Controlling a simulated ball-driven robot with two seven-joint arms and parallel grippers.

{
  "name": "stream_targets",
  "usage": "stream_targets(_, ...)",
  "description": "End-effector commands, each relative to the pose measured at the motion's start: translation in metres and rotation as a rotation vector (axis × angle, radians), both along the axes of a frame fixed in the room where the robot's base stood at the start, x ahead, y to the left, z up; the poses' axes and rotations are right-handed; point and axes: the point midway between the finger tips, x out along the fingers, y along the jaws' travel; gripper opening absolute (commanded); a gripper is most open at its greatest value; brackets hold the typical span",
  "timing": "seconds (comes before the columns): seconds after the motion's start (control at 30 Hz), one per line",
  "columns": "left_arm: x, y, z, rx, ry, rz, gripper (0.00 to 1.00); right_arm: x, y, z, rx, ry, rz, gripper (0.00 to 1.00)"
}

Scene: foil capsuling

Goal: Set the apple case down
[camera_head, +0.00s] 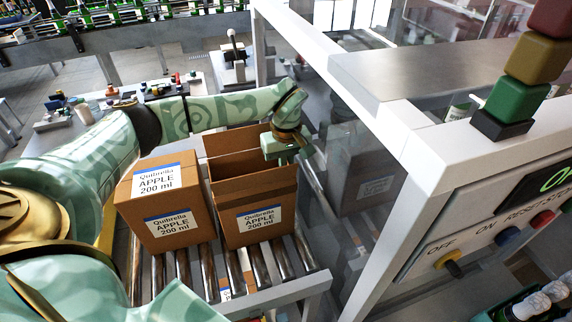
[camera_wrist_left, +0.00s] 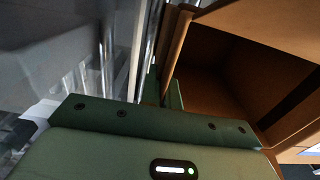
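An open brown case (camera_head: 263,191) labelled "Quibrella APPLE 200 ml" is at the roller conveyor (camera_head: 262,268), upright, its flaps up. I cannot tell whether its base touches the rollers. My left gripper (camera_head: 287,152) points down at the right wall of this case. In the left wrist view the case wall (camera_wrist_left: 178,45) runs down between the green fingers (camera_wrist_left: 163,95), which appear closed on it. The inside of the case (camera_wrist_left: 225,75) is dark and looks empty where it shows. My right gripper is not in view.
A closed case (camera_head: 156,220) with the same APPLE label stands just left of the open one. A white-framed machine (camera_head: 395,190) with a glass panel is close on the right.

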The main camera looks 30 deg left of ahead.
Motion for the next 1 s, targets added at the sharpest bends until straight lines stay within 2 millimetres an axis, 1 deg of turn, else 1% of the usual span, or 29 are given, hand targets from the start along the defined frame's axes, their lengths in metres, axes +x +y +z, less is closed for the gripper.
stream_targets(0.13, 0.0, 0.0, 0.0, 0.0, -0.001, 0.0, 0.0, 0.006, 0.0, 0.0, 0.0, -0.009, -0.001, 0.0)
stream_targets(0.3, 0.0, 0.0, -0.002, 0.001, -0.001, 0.001, 0.0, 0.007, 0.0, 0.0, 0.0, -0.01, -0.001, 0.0)
stream_targets(0.4, 0.0, 0.0, -0.002, 0.001, -0.001, 0.001, 0.25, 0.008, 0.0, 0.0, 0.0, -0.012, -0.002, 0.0)
stream_targets(0.7, 0.0, 0.0, 0.0, 0.0, -0.001, 0.001, 0.25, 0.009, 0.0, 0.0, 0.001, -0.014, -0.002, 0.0)
stream_targets(0.77, 0.001, 0.0, 0.005, 0.0, -0.004, 0.001, 0.25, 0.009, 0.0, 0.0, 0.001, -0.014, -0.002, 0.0)
stream_targets(0.87, 0.001, 0.001, 0.021, 0.002, -0.007, 0.001, 0.25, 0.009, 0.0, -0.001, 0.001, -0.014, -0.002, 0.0)
stream_targets(1.0, 0.001, 0.001, 0.054, 0.002, -0.007, 0.001, 0.25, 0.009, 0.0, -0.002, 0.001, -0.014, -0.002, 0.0)
